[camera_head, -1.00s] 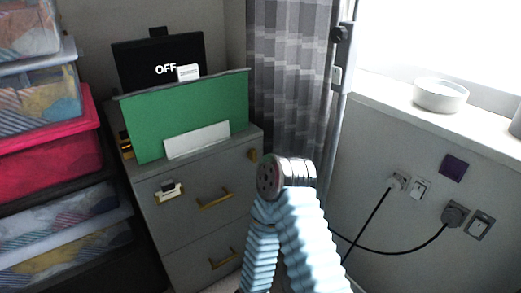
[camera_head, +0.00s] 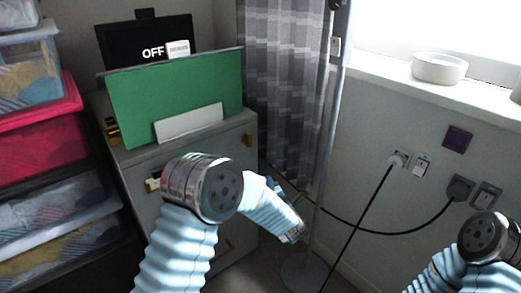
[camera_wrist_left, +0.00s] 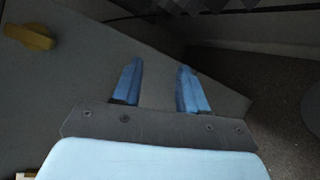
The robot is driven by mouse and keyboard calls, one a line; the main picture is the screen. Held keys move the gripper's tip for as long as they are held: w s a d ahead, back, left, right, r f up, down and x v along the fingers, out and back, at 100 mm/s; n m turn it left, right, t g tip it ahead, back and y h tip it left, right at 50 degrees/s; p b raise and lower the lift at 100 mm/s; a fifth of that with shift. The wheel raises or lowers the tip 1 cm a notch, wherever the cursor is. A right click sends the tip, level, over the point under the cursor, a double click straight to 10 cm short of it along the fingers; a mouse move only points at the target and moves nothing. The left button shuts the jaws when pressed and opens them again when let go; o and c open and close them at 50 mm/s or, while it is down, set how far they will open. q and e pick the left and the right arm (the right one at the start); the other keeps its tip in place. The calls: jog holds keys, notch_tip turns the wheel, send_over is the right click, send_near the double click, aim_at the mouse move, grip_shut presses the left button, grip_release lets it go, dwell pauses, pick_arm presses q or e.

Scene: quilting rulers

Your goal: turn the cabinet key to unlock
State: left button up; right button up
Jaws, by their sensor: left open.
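The grey cabinet (camera_head: 133,163) stands left of centre in the head view. A small pale fitting with a dark part (camera_head: 153,183) shows on its upper left front, partly behind my left arm; I cannot make out a key there. My left gripper (camera_wrist_left: 160,68) is open and empty in the left wrist view, its two blue fingers apart in front of a grey surface. In the head view my left forearm crosses the cabinet front and ends near its right side. A yellow handle-like piece (camera_wrist_left: 28,37) lies left of the fingers. My right gripper is out of view.
A green folder (camera_head: 175,95), a white card (camera_head: 190,123) and a black "OFF" sign (camera_head: 120,42) stand on the cabinet. Storage boxes (camera_head: 40,140) are at left. A grey pole (camera_head: 325,150), curtain (camera_head: 285,70) and black cable (camera_head: 370,215) are at right.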

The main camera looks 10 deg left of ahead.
pick_arm(q)
notch_tip(320, 180, up, 7)
jog(key=d+n+y+b, duration=0.1)
jog(key=d+n+y, duration=0.1)
jog(key=n+y, duration=0.35)
jog(key=n+g+y+b, duration=0.1)
jog(key=n+g+y, duration=0.2)
jog(key=n, duration=1.1)
send_near(250, 136)
jog(key=shift+m+h, duration=0.35)
jog(key=x, duration=0.4)
jog(key=p+x, duration=0.1)
jog(key=x, duration=0.4)
jog(key=shift+a+r, duration=0.1)
jog(key=shift+r, duration=0.15)
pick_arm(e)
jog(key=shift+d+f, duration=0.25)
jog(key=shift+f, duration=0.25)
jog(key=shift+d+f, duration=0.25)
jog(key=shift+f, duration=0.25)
pick_arm(q)
jog(key=shift+c, duration=0.3)
grip_shut()
